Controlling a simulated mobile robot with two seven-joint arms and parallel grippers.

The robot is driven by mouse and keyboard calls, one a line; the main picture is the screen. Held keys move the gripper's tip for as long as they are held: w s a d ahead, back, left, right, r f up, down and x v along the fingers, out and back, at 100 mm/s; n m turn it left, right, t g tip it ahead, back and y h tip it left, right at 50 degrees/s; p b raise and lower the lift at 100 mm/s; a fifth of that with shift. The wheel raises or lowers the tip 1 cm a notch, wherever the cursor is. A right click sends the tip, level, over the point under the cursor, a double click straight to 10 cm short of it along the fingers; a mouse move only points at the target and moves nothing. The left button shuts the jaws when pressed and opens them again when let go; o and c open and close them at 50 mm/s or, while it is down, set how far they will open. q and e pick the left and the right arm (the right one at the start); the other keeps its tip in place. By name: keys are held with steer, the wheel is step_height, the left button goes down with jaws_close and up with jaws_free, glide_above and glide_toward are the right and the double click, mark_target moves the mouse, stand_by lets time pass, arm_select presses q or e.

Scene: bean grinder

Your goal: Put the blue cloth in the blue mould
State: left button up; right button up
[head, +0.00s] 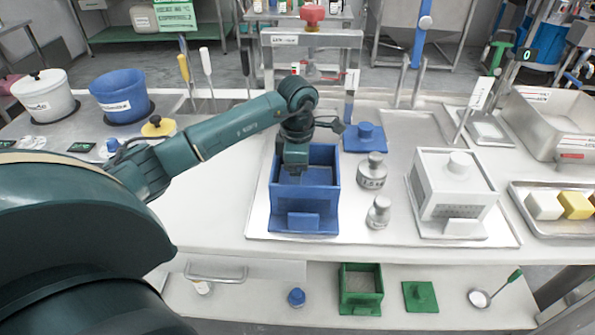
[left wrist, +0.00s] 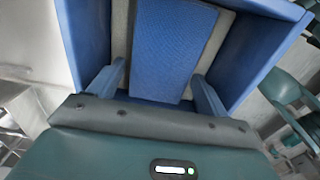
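The blue mould (head: 304,222) is an open-topped box on the white worktop, with its walls also in the left wrist view (left wrist: 88,35). My left gripper (head: 296,168) points down inside its opening. In the left wrist view, the blue cloth (left wrist: 170,48) is a flat textured strip inside the mould, between the two fingers (left wrist: 157,80). The fingers are spread apart, one on each side of the cloth. My right gripper is not in view.
A blue lid (head: 365,137) lies behind the mould. Two metal weights (head: 372,170) stand just right of it, and a white mould (head: 452,195) farther right. A press frame (head: 312,40) rises behind. The worktop left of the mould is clear.

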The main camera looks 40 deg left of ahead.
arm_select(q)
steer(key=shift+o, duration=0.8)
steer(key=shift+r+p, duration=0.3)
step_height(320, 180, up, 12)
steer(key=b, duration=0.1)
steer(key=shift+f, duration=0.15)
